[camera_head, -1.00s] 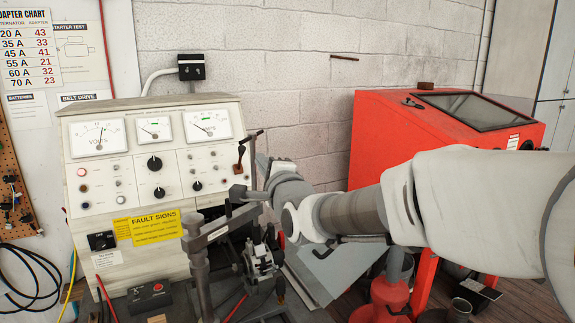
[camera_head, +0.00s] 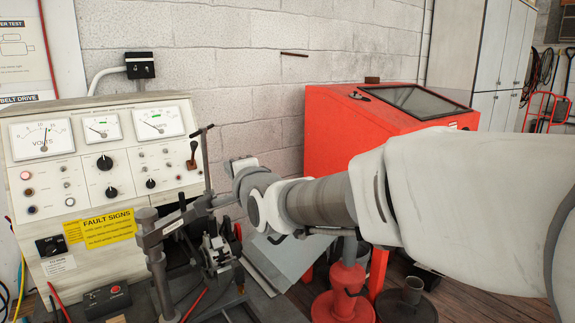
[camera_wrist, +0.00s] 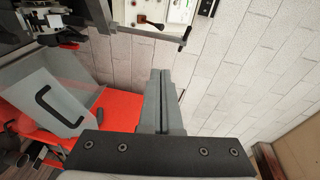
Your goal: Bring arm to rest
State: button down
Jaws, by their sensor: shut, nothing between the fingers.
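My gripper (camera_wrist: 161,76) shows in the wrist view with its two grey fingers together and nothing between them. In the head view, my arm (camera_head: 320,201) reaches in from the right edge. Its wrist end (camera_head: 240,166) is in front of the block wall, just right of the test bench's lever, and the fingertips are hard to make out there. The gripper appears clear of the bench, but the exact gap cannot be told.
The test bench (camera_head: 75,170) with gauges stands at left, with a clamp fixture (camera_head: 216,252) in front. A red cabinet (camera_head: 335,125) stands behind my arm. A red-based stand (camera_head: 343,300) is on the floor below. The block wall (camera_head: 230,60) closes the back.

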jog(key=s+d+f+n+g+h, duration=0.1)
jog(key=s+d+f+n+h, duration=0.15)
jog(key=d, duration=0.45)
jog(key=s+d+f+n+g+h, duration=0.1)
jog(key=s+d+n+h, duration=0.1)
jog(key=s+d, duration=0.35)
jog(key=s+d+f+n+g+h, duration=0.2)
jog(key=s+d+f, duration=0.3)
jog(key=s+d, duration=0.4)
jog(key=s+d+f+n+g+h, duration=0.2)
jog(key=s+d+f+n+g, duration=0.2)
jog(key=s+d, duration=0.5)
jog(key=shift+s+f+g, duration=0.4)
jog(key=shift+s+f, duration=0.4)
jog(key=shift+s, duration=0.25)
